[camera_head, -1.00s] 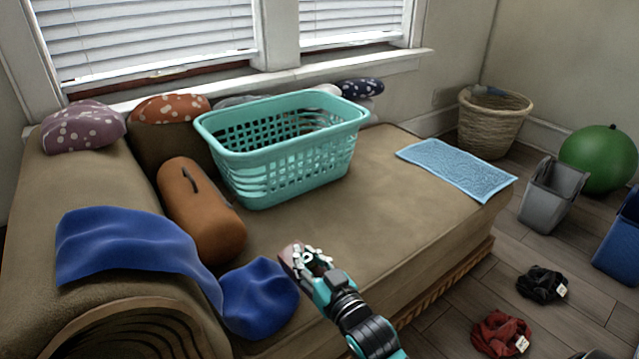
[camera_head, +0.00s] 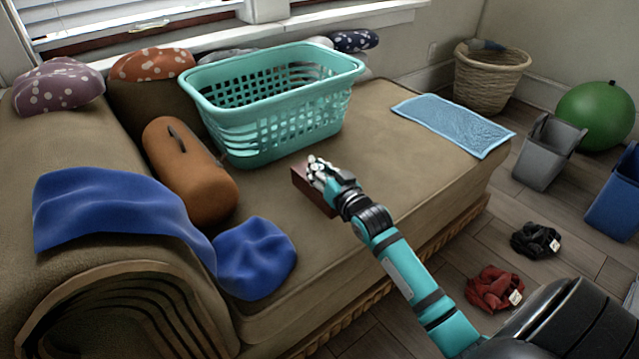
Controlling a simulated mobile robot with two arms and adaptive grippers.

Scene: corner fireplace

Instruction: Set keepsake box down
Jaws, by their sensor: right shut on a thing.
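The keepsake box (camera_head: 302,180) is a small dark reddish-brown block, partly hidden behind my right gripper. My right gripper (camera_head: 316,171) is shut on it, over the tan sofa seat (camera_head: 375,155) in front of the teal laundry basket. The box looks at or just above the seat; I cannot tell whether it touches. My left gripper is not in view.
The teal basket (camera_head: 275,138) stands behind the box. A brown bolster (camera_head: 190,175) and blue cloth (camera_head: 110,210) lie to the left. A light blue towel (camera_head: 452,124) lies at the right seat end. Bare seat lies between box and towel.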

